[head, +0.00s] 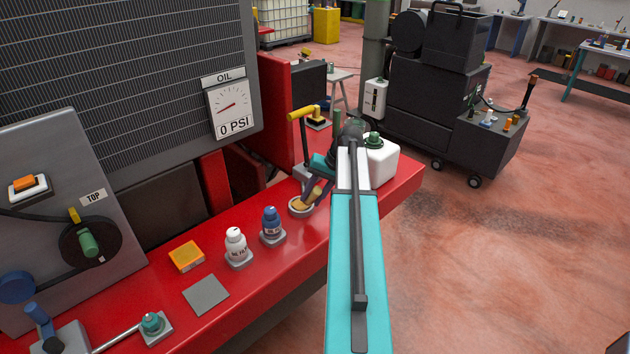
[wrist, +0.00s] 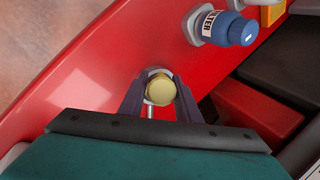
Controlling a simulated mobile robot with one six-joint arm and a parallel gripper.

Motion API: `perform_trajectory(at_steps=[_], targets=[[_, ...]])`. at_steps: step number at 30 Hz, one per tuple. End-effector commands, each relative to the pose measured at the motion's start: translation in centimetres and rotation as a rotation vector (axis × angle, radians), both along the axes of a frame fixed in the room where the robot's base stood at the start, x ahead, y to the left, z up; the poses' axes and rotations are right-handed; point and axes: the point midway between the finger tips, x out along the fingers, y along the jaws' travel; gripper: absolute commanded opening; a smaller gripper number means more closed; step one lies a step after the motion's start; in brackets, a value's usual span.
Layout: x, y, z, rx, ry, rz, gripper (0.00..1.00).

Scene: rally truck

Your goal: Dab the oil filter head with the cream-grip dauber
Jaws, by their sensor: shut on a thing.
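The cream-grip dauber (head: 312,194) is between the fingers of my gripper (head: 309,190), at a small round holder (head: 295,209) on the red ledge. In the head view its grip leans, and I cannot tell whether its lower end is still in the holder. In the wrist view the round cream end of the dauber (wrist: 160,90) sits between the dark fingertips of my gripper (wrist: 160,98), with a pale rim behind it and a thin pale rod below.
Behind are a yellow-handled part (head: 302,114) and an oil gauge (head: 232,107). Open floor lies right.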

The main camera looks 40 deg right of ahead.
Motion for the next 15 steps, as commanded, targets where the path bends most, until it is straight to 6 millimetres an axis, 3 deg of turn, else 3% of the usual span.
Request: perform_trajectory(at_steps=[15], targets=[[0.7,1.0,4.8,0.0,-0.001,0.015,0.0]])
